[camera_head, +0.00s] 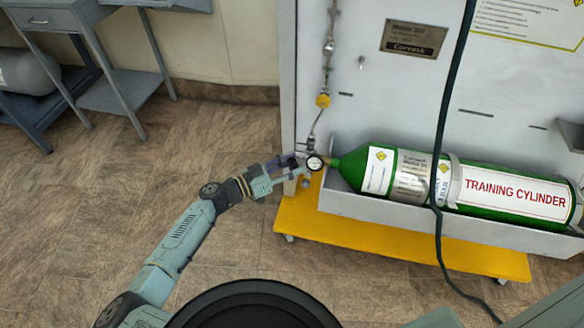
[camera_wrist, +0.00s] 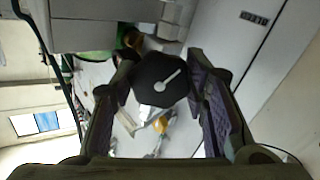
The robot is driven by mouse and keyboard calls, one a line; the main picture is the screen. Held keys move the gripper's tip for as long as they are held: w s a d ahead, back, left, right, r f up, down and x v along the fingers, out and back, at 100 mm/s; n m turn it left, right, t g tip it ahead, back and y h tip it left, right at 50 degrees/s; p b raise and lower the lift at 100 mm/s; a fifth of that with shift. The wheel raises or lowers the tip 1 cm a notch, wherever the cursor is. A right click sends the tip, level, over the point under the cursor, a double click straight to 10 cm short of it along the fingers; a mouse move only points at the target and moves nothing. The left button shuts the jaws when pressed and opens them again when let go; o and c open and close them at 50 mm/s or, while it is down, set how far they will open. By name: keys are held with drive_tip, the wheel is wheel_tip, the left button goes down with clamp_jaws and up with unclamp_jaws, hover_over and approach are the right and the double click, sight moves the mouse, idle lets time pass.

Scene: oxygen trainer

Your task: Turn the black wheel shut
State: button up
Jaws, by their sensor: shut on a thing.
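The black wheel (camera_wrist: 160,80) shows in the wrist view as a dark, faceted knob with a light pointer mark on its face. My gripper (camera_wrist: 163,88) has one finger on each side of the wheel and is shut on it. In the head view my gripper (camera_head: 286,168) is at the left, valve end of the green cylinder (camera_head: 350,166). There the fingers largely hide the wheel. A round white gauge (camera_head: 314,163) sits just right of my gripper. The cylinder lies on its side, labelled "TRAINING CYLINDER".
A yellow wheeled base (camera_head: 400,244) carries the white panel (camera_head: 390,90). A dark hose (camera_head: 441,150) hangs across the cylinder. A thin pipe with a yellow fitting (camera_head: 323,100) rises above the valve. A grey table (camera_head: 118,75) stands at upper left; the floor between is clear.

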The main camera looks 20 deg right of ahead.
drive_tip(key=m+b, duration=0.2)
drive_tip(key=m, duration=0.5)
drive_tip(key=shift+f+b, duration=0.1)
drive_tip(key=shift+b, duration=0.2)
drive_tip(key=m+b, duration=0.1)
drive_tip(key=m, duration=0.3)
drive_tip(key=m+b, duration=0.1)
drive_tip(key=m, duration=0.2)
drive_tip(key=shift+m+b, duration=0.3)
drive_tip(key=m+b, duration=0.1)
drive_tip(key=m, duration=0.2)
drive_tip(key=shift+m, duration=0.3)
drive_tip(key=m+b, duration=0.2)
drive_tip(key=m, duration=0.1)
drive_tip(key=shift+m, duration=0.3)
drive_tip(key=m+b, duration=0.2)
drive_tip(key=m, duration=0.2)
drive_tip(key=shift+m+b, duration=0.7)
drive_tip(key=shift+m, duration=1.1)
